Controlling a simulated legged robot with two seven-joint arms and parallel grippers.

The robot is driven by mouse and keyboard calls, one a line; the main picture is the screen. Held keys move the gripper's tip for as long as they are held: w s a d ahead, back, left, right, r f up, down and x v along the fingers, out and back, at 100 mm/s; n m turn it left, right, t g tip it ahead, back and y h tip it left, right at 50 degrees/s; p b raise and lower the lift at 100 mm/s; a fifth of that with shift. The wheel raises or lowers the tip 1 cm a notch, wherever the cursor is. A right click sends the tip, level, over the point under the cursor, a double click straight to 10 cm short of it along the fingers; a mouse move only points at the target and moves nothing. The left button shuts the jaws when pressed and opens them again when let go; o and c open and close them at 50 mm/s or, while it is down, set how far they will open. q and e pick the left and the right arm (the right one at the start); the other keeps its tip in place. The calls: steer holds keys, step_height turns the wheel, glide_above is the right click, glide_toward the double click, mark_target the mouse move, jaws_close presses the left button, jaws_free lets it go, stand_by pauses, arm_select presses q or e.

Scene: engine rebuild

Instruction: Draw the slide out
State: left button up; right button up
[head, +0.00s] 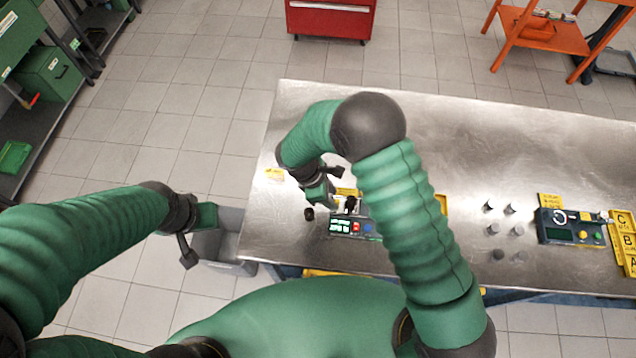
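A small dark device (343,227) with a lit green display and red and blue buttons sits near the front left of the metal table. I cannot clearly make out a slide on it. My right gripper (328,203) points down beside the back left of this device, close to it. Its fingertips are small and partly hidden, so I cannot tell whether it grips anything. Small dark round pieces (309,214) show next to it. My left gripper (208,216) is off the table's left side, above a grey bin; its fingers are not clear.
The metal table (480,150) is mostly bare at the back. Several small grey cylinders (492,229) stand at the right, beside a second device (570,227) and yellow lettered plates (622,240). The grey bin (232,242) stands against the table's left end.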

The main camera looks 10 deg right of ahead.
steer(key=b+v, duration=0.2)
steer(key=v, duration=1.2)
steer(key=shift+a+r+b, duration=0.25)
steer(key=shift+a+b, duration=0.05)
steer(key=shift+b, duration=0.05)
steer(key=s+d+f+m+t+y+b, duration=0.1)
steer(key=s+d+f+m+y+b, duration=0.1)
steer(key=s+d+m, duration=0.3)
steer(key=s+d+f+m+t+y+b, duration=0.2)
steer(key=s+d+f+m+b, duration=0.3)
steer(key=d+m, duration=0.5)
steer(key=shift+s+m+y, duration=0.3)
steer(key=shift+s+m, duration=0.05)
steer(key=shift+m, duration=0.45)
steer(key=shift+d, duration=0.25)
